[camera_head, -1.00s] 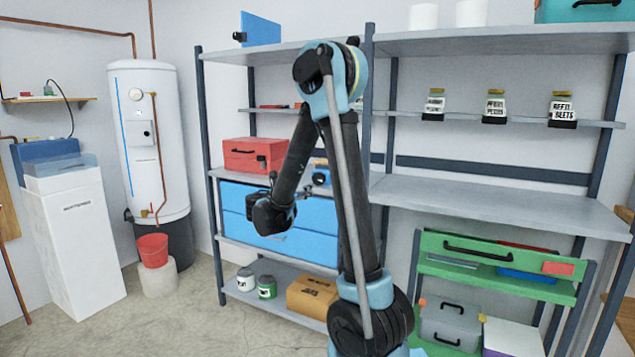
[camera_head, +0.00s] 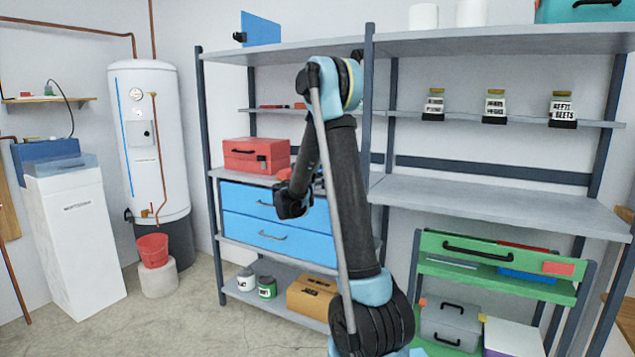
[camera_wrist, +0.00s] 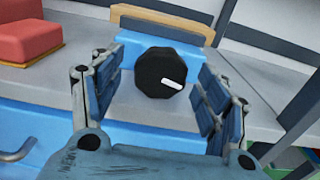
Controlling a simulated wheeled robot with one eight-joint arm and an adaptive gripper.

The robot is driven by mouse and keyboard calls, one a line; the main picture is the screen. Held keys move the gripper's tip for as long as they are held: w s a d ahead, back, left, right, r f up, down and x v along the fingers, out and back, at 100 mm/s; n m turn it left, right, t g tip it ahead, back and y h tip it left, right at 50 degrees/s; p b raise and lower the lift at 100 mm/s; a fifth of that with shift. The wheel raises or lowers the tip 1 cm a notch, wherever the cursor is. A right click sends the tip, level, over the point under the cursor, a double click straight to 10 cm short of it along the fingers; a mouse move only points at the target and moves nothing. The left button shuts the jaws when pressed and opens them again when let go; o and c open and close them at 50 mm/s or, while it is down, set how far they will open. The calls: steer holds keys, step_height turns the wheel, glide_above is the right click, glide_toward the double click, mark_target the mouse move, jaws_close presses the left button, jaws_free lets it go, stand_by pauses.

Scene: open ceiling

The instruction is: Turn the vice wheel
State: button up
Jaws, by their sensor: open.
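The vice wheel (camera_wrist: 162,73) is a black, many-sided knob with a white pointer mark, seen in the wrist view. It sits on the front of a blue vice body (camera_wrist: 128,48) with a tan bar (camera_wrist: 160,22) behind it. My gripper (camera_wrist: 160,92) is open, with one finger to the left of the wheel and one to the right. Gaps show between the fingers and the wheel in this view; how far the fingertips reach in depth is unclear. In the head view my arm hides most of the vice and the fingers.
The vice stands on the grey shelf (camera_wrist: 262,98) above blue drawers (camera_head: 277,232). A red toolbox (camera_head: 256,155) is to its left. A shelf upright (camera_wrist: 300,105) shows on the right of the wrist view. The neighbouring right shelf (camera_head: 480,200) is bare.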

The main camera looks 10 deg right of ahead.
steer(key=shift+x, duration=1.5)
steer(key=c, duration=1.1)
